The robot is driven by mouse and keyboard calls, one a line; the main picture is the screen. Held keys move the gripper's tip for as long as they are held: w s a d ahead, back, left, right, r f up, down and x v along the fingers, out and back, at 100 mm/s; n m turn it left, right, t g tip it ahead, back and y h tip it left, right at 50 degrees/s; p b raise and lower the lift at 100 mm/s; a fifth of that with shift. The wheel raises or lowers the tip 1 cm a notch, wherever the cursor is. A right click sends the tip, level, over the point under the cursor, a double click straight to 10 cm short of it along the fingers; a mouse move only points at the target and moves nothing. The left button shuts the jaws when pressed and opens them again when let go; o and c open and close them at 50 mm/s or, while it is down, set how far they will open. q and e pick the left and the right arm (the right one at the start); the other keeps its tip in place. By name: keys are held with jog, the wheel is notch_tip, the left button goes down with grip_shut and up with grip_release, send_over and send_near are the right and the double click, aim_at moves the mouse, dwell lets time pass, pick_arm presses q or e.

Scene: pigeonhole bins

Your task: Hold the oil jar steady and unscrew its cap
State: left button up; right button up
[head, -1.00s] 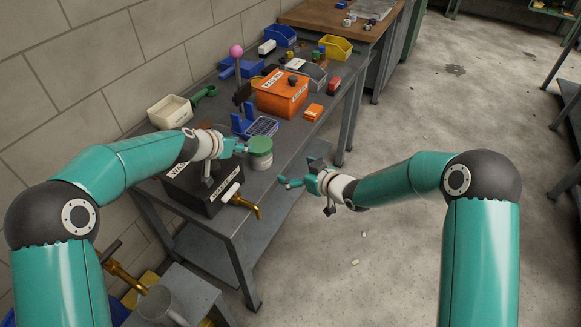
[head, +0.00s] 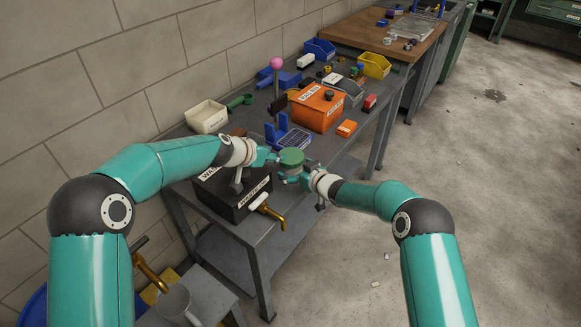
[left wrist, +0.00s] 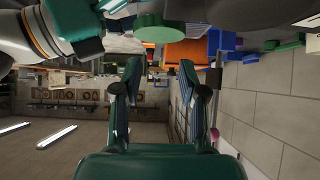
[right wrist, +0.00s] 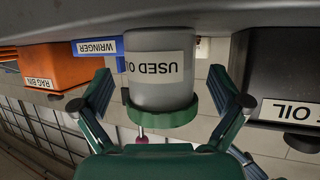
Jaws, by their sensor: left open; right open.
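The oil jar (right wrist: 150,70) is a grey jar labelled "USED OIL" with a green cap (head: 291,158). It stands near the front edge of the workbench and appears upside down in the right wrist view. My right gripper (right wrist: 163,88) is open, with its fingers on either side of the jar; contact is not clear. My left gripper (head: 268,157) is open and empty, just left of the cap. In the left wrist view the cap (left wrist: 158,29) lies beyond the open left fingers (left wrist: 160,72), not between them. In the head view the grippers partly hide the jar's body.
A dark box (head: 255,195) labelled oil, with a brass tap (head: 271,213), stands close to the jar's left. An orange rag bin (head: 318,108), a blue wringer (head: 288,138) and a cream bin (head: 207,117) are behind.

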jog(key=shift+x, duration=1.35)
jog(key=c, duration=1.4)
jog(key=o, duration=1.4)
jog(key=shift+s, duration=0.1)
jog(key=shift+s, duration=0.1)
jog(key=v, duration=1.1)
jog(key=shift+s+d+r, duration=0.15)
jog(key=shift+s+d, duration=0.1)
jog(key=shift+d, duration=0.05)
